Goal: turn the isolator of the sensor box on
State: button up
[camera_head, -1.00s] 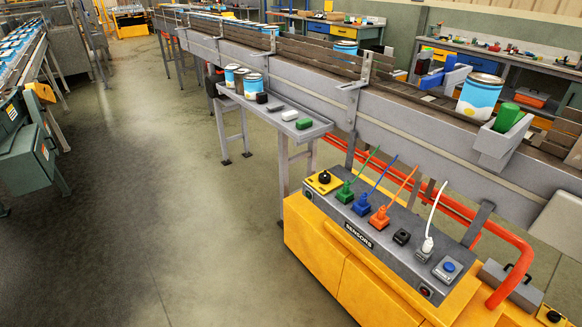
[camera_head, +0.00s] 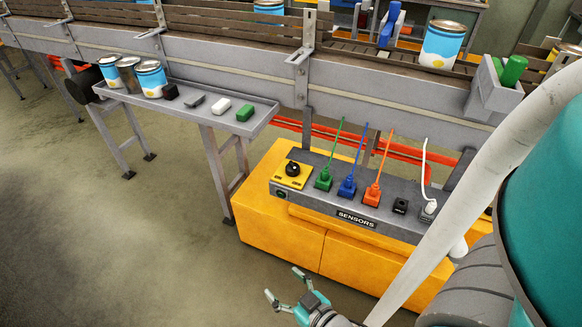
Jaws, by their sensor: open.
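The grey sensor box (camera_head: 312,195), labelled SENSORS, sits on top of a yellow cabinet. Its isolator (camera_head: 292,169) is a black round knob on a yellow plate at the box's left end. Green, blue and orange plugs with cords stand in a row to its right, then a black socket and a white plug. My gripper (camera_head: 285,284) is at the bottom centre, open and empty, in front of the cabinet and lower in the picture than the isolator. It is apart from the box. My arm hides the right end of the box.
The yellow cabinet (camera_head: 270,220) stands below the conveyor (camera_head: 230,65). A grey side shelf (camera_head: 180,113) with cans and small blocks reaches out at left. Orange-red pipes (camera_head: 400,150) run behind the box. The floor at left is clear.

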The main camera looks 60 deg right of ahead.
jog(key=w+d+m+h, duration=0.1)
jog(key=w+d, duration=0.4)
jog(key=d, duration=0.1)
jog(key=m+g+h, duration=0.3)
send_near(295, 170)
jog(key=w+d, duration=0.1)
jog(key=x, duration=1.1)
jog(key=shift+f, duration=0.25)
jog(key=c, duration=1.2)
